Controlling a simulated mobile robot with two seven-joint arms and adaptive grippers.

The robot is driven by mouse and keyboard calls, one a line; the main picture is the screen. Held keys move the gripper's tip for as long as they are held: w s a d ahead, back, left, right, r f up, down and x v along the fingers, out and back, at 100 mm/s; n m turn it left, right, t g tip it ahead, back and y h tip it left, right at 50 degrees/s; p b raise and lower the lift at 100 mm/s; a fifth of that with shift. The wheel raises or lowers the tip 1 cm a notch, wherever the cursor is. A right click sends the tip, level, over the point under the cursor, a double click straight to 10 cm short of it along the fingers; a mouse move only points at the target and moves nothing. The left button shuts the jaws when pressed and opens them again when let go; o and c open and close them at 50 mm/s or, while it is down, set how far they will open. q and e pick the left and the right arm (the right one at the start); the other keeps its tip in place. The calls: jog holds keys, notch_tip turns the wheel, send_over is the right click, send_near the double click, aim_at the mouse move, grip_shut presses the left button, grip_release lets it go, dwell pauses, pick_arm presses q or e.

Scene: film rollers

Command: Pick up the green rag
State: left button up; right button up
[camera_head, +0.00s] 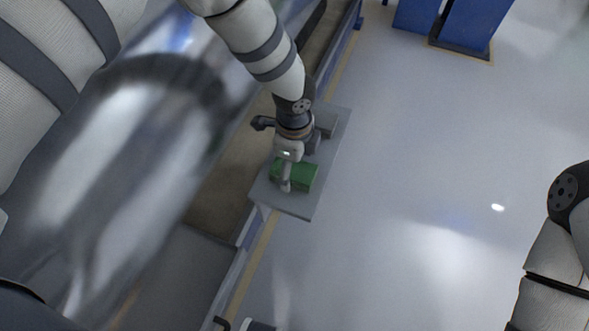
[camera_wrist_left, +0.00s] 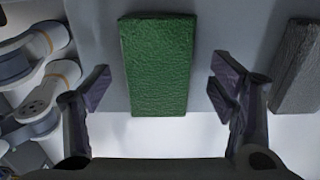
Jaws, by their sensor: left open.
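The green rag (camera_head: 305,176) is a flat green block lying on a small grey shelf (camera_head: 298,208). In the left wrist view the green rag (camera_wrist_left: 157,66) sits in the upper middle, its long side running up and down. My left gripper (camera_head: 287,184) is over the rag in the head view and partly covers it. In the left wrist view my left gripper (camera_wrist_left: 158,92) is open, with one finger on each side of the rag and a gap to both. Nothing is between the fingers' pads in contact. My right arm shows at the right edge, its gripper out of view.
A grey block (camera_wrist_left: 298,68) lies on the shelf to the right in the left wrist view; it also shows in the head view (camera_head: 326,124). A large shiny metal roller (camera_head: 120,160) fills the left. Blue cabinets (camera_head: 468,25) stand at top right. The floor right of the shelf is clear.

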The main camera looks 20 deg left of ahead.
pick_arm(q)
jog(key=shift+f, duration=0.6)
jog(key=c, duration=1.2)
jog(key=shift+o, duration=0.2)
jog(key=shift+r, duration=0.1)
